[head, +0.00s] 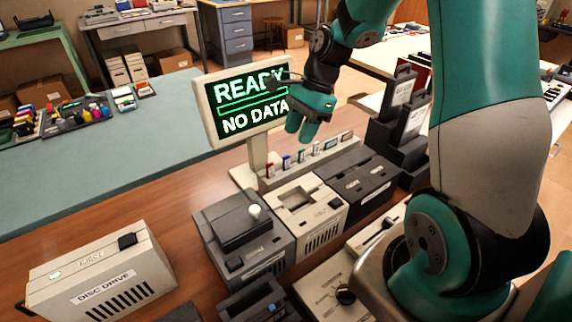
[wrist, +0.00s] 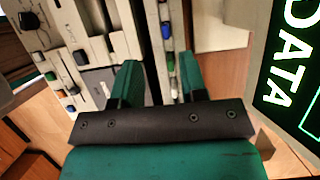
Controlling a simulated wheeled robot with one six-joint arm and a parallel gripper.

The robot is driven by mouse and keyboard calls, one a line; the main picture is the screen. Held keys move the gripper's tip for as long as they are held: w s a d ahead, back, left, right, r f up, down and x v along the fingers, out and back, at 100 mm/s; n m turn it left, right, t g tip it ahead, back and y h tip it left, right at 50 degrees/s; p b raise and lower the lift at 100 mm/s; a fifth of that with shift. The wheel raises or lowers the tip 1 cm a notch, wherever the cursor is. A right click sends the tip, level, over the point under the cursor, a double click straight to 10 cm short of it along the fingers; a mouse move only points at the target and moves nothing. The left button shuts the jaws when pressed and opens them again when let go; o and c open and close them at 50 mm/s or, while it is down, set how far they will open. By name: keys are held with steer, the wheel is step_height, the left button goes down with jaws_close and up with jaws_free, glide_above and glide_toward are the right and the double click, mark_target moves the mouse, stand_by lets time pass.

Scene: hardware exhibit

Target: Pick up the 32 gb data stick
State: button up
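Several small data sticks in red, blue, green and pale colours stand in a row in a light holder (head: 312,161) in front of the monitor. A red stick (head: 270,170) is at the left end and a blue stick (head: 287,162) is beside it. Their size labels are too small to read, so I cannot tell which is the 32 gb one. My gripper (head: 306,130) is above the row, in front of the screen. In the wrist view its two fingers (wrist: 159,80) are apart with nothing held; the row, with a blue stick (wrist: 166,31), runs beyond the gap.
The monitor (head: 205,100) reads "READY NO DATA" and stands close to my gripper. Grey and beige devices (head: 320,207) crowd the bench in front of the row. Dark upright units (head: 383,135) stand at its right. A disc drive (head: 150,255) is at left, with bare wood around it.

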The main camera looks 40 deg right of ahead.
mark_target(287, 155)
steer(key=x, duration=0.7)
steer(key=shift+w+a+f, duration=0.2)
steer(key=shift+w+f, duration=0.15)
steer(key=shift+w, duration=0.05)
steer(key=shift+c, duration=0.4)
jaws_close()
